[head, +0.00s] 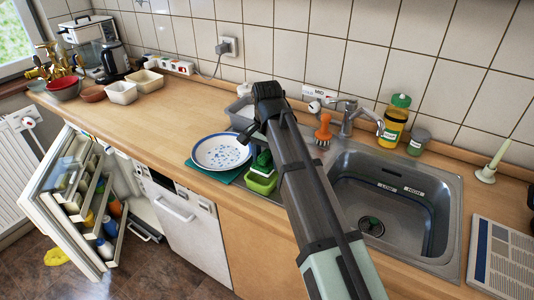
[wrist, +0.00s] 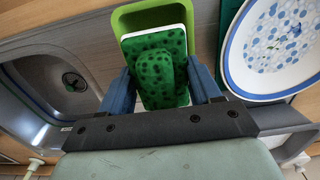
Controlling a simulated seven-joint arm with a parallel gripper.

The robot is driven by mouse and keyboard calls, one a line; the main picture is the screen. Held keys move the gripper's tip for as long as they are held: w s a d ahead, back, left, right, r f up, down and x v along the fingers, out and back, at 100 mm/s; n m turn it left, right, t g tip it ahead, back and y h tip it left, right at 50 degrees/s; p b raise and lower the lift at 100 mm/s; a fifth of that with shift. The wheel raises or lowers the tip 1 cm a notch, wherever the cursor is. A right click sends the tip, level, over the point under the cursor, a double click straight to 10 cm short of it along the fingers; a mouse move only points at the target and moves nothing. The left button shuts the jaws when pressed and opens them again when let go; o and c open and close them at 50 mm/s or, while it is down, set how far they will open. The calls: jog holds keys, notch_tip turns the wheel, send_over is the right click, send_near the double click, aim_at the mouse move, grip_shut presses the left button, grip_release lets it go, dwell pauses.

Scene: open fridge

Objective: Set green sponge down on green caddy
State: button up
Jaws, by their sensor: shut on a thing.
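The green sponge (wrist: 165,70), dark-spotted with a pale edge, is between the two blue fingers of my gripper (wrist: 163,82), which is shut on it. The light green caddy (wrist: 119,22) shows around and beyond the sponge's far end in the wrist view. In the head view the caddy (head: 261,185) stands at the counter's front, left of the sink, with the sponge (head: 263,160) just above or in its opening. I cannot tell whether the sponge touches the caddy. My arm covers part of this area in the head view.
A blue-patterned plate (head: 221,152) lies on a green mat left of the caddy. The steel sink (head: 385,200) is to the right. An orange brush (head: 323,130), the tap (head: 350,115) and bottles stand behind the sink. The fridge door (head: 65,215) hangs open at lower left.

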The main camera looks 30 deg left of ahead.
jog(key=shift+f, duration=0.3)
jog(key=o, duration=1.2)
jog(key=shift+r, duration=0.1)
jog(key=shift+c, duration=0.2)
jog(key=shift+r, duration=3.45)
